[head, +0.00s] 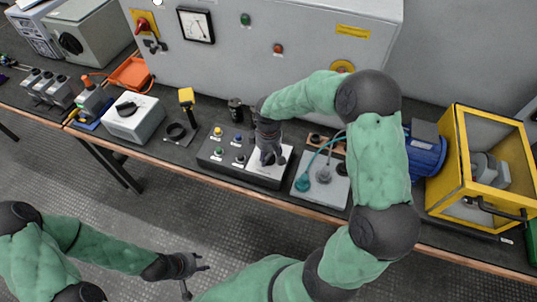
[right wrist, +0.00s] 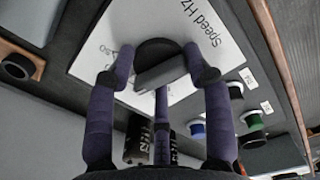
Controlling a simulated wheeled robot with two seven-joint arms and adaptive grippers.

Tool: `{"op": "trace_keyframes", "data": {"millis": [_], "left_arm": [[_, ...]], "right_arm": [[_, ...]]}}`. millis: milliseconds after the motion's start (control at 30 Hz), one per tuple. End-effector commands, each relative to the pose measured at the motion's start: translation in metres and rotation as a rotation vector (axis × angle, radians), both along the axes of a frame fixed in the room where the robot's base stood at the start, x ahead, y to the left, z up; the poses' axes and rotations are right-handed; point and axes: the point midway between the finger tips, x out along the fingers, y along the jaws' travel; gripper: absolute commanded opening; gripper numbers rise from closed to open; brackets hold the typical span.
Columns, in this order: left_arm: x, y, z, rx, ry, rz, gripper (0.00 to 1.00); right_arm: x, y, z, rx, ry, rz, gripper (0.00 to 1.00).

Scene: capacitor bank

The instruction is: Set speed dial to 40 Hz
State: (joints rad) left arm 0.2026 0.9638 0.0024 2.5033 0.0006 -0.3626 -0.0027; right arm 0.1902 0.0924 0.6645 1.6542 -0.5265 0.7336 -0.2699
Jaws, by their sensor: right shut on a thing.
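The speed dial (right wrist: 156,52) is a black knob with a raised grip bar on a white plate marked "Speed Hz" (right wrist: 202,62). In the head view the plate (head: 284,166) is at the right end of a dark control box (head: 222,163), and my gripper hides the dial. My right gripper (head: 268,160) points down onto it, and in the right wrist view its purple fingers (right wrist: 158,74) are shut around the dial. The scale numbers are mostly covered, so I cannot read the setting. My left gripper (head: 196,275) is open and empty, away from the bench over the floor.
Coloured buttons (head: 218,132) sit left of the dial on the same box. A grey box with cables (head: 322,180) is close on the right. A yellow-framed case (head: 460,165) stands further right. A white box with a black knob (head: 132,117) stands left.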

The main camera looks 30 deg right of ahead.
Motion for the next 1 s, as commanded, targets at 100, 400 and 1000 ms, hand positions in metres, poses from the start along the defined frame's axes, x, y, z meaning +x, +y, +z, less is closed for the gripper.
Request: {"op": "trace_keyframes", "data": {"millis": [100,400,1000], "left_arm": [[0.0000,0.0000,-0.0006,0.000,0.000,0.000,0.40],[-0.0001,0.0000,-0.0019,0.000,0.000,0.000,0.40],[0.0000,0.0000,-0.0026,0.000,0.000,0.000,0.40]], "right_arm": [[0.0011,-0.0009,0.0004,-0.001,-0.004,-0.099,0.18],[0.0013,-0.0009,0.0005,0.000,-0.004,-0.295,0.18],[0.0011,-0.0011,0.0007,0.000,-0.004,-0.399,0.18]]}}
